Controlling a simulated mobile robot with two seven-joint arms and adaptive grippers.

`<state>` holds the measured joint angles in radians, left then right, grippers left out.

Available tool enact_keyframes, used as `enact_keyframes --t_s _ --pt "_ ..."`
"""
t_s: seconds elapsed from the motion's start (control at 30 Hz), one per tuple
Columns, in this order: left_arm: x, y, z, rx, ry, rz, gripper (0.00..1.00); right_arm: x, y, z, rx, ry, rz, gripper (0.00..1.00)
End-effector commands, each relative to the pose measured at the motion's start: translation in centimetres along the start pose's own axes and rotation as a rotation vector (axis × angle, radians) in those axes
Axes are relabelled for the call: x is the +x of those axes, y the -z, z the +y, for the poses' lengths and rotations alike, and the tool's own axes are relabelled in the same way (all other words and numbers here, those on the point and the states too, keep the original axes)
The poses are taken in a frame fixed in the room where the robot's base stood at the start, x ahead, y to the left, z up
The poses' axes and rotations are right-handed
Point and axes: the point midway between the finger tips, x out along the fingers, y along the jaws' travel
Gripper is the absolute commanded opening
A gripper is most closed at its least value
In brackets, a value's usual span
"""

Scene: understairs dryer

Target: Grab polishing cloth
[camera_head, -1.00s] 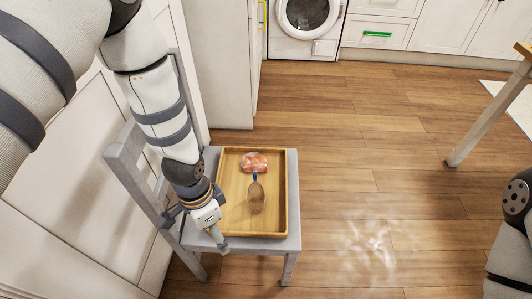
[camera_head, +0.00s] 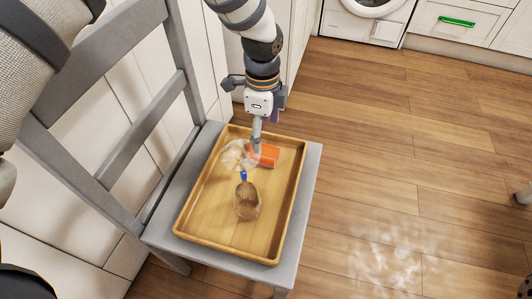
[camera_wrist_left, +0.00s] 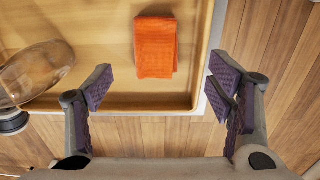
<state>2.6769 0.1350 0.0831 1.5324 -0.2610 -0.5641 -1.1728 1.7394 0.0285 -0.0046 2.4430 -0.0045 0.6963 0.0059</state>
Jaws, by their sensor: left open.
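The polishing cloth appears to be the folded orange cloth (camera_head: 268,155), which lies flat near the far end of a wooden tray (camera_head: 219,252). It also shows in the left wrist view (camera_wrist_left: 155,47). My left gripper (camera_head: 256,148) reaches down over the tray's far end, close to the cloth. In the left wrist view the gripper (camera_wrist_left: 160,85) has its fingers spread wide, with nothing between them. The cloth lies ahead of the fingertips, roughly centred, and apart from them. My right gripper is not in view.
The tray stands on a grey chair (camera_head: 308,188). A clear rounded object (camera_head: 236,155) is beside the cloth, and a brownish see-through item with a blue neck (camera_head: 247,203) lies nearer. The chair's slatted back (camera_head: 130,135) rises at left. Wooden floor at right is open.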

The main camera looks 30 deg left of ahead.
Motion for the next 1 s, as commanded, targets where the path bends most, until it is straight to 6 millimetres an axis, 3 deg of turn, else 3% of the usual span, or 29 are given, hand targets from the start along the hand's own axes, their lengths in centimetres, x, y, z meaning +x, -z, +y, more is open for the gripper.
enact_keyframes --t_s 0.17,0.4,0.6,0.67,0.83,1.0 --pt "1.8 0.0 0.1 0.000 0.000 -0.001 0.75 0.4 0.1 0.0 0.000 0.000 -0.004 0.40" --pt "6.2 -0.1 0.6 0.000 -0.002 -0.001 0.75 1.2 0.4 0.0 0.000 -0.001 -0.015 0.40" --pt "6.3 0.0 0.5 0.000 0.002 0.001 0.75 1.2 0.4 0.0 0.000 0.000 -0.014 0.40" --pt "6.3 0.0 0.5 0.000 0.002 0.001 0.65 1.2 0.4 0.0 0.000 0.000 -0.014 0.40" --pt "6.3 -0.1 0.5 0.000 0.002 0.001 0.27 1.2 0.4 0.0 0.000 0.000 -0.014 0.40" --pt "6.3 -0.1 0.5 0.000 0.002 0.000 0.25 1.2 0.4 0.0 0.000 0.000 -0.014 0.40"
